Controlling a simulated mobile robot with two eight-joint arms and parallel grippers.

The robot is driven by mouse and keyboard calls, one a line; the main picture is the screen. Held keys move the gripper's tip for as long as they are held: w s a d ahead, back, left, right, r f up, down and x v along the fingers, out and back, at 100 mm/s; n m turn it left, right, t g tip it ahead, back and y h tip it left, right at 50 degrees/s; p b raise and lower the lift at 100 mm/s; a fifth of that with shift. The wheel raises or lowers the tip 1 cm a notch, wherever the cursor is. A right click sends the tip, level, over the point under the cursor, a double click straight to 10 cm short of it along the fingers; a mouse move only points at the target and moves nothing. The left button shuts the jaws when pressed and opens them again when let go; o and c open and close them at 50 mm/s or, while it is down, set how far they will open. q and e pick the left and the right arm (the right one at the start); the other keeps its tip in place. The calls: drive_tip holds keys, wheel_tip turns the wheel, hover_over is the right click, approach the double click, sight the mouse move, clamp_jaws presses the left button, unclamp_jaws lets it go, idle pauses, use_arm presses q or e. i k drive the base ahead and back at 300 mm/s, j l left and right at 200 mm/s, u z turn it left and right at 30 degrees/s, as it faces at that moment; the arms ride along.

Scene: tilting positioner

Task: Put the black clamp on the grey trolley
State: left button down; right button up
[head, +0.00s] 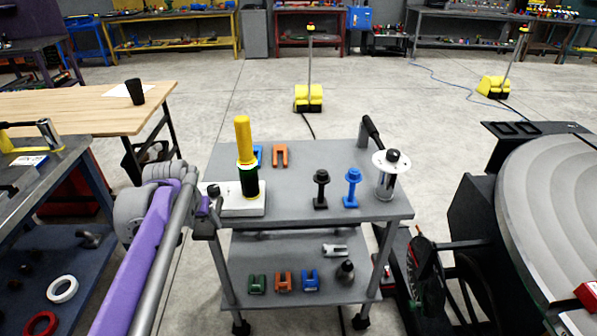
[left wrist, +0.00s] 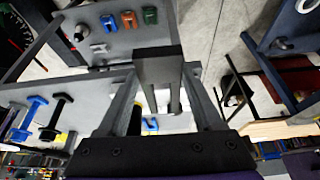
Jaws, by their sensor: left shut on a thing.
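My left gripper (head: 208,208) is at the front left corner of the grey trolley's top shelf. In the left wrist view it (left wrist: 161,75) is shut on a black, fork-shaped piece with two prongs, which I take to be the black clamp (left wrist: 158,66). In the head view the held piece is small and dark, and I cannot tell whether it touches the shelf. The grey trolley (head: 300,212) has a top and a lower shelf. My right gripper is not in view.
On the trolley top stand a yellow-handled cylinder (head: 243,145) on a pale plate, a black T-shaped piece (head: 320,190), a blue one (head: 352,188), an orange fork (head: 280,155) and a disc-topped canister (head: 386,180). Several forks lie below. A large round table (head: 560,200) is at right.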

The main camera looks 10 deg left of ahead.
sight(229, 159)
drive_tip(key=i+j, duration=0.2)
drive_tip(key=i, duration=0.2)
drive_tip(key=i+j, duration=0.2)
drive_tip(key=i, duration=0.25)
drive_tip(key=i+j, duration=0.2)
drive_tip(key=i, duration=0.2)
